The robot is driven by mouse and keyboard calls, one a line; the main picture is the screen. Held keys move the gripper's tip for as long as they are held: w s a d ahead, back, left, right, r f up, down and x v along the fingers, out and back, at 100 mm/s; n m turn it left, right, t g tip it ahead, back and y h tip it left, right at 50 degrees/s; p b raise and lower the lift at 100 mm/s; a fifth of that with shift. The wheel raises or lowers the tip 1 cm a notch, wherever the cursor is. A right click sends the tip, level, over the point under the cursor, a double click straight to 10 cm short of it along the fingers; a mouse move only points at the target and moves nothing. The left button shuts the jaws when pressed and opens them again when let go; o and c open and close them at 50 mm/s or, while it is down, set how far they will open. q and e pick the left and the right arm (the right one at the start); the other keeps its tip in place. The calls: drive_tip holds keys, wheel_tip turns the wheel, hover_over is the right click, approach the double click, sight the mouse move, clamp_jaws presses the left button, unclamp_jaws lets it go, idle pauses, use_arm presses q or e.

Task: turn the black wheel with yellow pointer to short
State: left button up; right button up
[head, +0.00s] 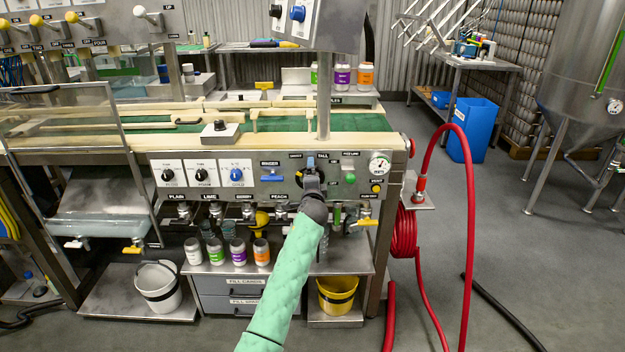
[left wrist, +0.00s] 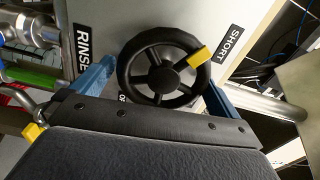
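The black spoked wheel (left wrist: 163,80) shows in the left wrist view, with a yellow pointer (left wrist: 198,54) on its rim. The pointer sits on the upper right of the rim, roughly toward the SHORT label (left wrist: 230,45). A RINSE label (left wrist: 83,52) is on the left; another label at lower left is partly hidden. My left gripper (left wrist: 160,75) is open, its blue fingers on either side of the wheel, apparently apart from the rim. In the head view, my left gripper (head: 311,172) covers most of the wheel on the panel. My right gripper is not in view.
Bottles (head: 238,252) stand on a shelf below. A red hose (head: 404,235) hangs at the right; the floor there has free room.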

use_arm(q)
drive_tip(key=s, duration=0.7)
drive_tip(key=shift+s, duration=0.4)
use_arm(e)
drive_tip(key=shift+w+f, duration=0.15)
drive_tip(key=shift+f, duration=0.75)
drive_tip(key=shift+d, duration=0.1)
